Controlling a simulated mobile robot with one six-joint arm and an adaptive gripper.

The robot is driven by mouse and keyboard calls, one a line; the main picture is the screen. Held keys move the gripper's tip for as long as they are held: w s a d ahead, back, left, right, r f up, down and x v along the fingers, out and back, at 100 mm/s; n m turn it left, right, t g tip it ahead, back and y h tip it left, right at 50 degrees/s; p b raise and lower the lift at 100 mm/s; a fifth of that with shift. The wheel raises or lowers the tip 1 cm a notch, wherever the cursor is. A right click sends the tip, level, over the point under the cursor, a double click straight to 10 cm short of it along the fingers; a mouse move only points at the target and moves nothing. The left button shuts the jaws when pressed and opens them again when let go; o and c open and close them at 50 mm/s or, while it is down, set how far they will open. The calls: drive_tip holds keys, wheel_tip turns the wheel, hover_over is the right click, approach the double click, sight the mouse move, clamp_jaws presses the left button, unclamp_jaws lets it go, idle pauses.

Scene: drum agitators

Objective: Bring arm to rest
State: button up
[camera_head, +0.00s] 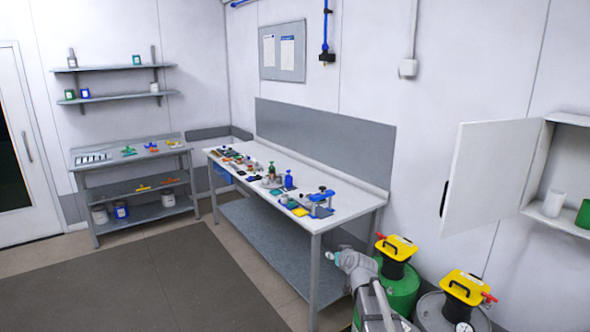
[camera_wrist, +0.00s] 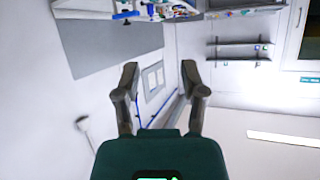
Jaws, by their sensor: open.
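My arm (camera_head: 366,285) shows at the lower middle of the head view, in front of the drums and beside the right end of the workbench. My gripper (camera_wrist: 158,75) is open in the wrist view, with its two fingers apart and nothing between them. The wrist view is turned over, with the bench along its top edge. A green drum (camera_head: 401,290) and a grey drum (camera_head: 436,315) stand right of my arm. Each carries a yellow agitator head, one on the green drum (camera_head: 397,247) and one on the grey drum (camera_head: 467,287). My gripper's fingertips cannot be made out in the head view.
The workbench (camera_head: 350,205) holds several small tools and bottles. An open wall cabinet door (camera_head: 493,175) juts out at the right, above the drums. Shelves (camera_head: 120,97) and a rack (camera_head: 130,190) stand at the far left. The dark floor mat (camera_head: 150,285) is clear.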

drive_tip(key=s+d+f+g+h+b, duration=0.1)
drive_tip(key=s+f+g, duration=0.3)
drive_tip(key=s, duration=0.6)
drive_tip(key=s+d+f+m+g+h+b, duration=0.1)
drive_tip(key=s+f+g, duration=0.3)
drive_tip(key=s, duration=0.6)
drive_tip(key=s+d+f+m+g+h+b, duration=0.1)
drive_tip(key=s+f+g, duration=0.3)
drive_tip(key=s, duration=0.6)
wheel_tip(320, 180, down, 3)
drive_tip(key=shift+s+d+r+g+b, duration=0.15)
drive_tip(key=shift+d+g+b, duration=0.05)
drive_tip(key=shift+g+b, duration=0.15)
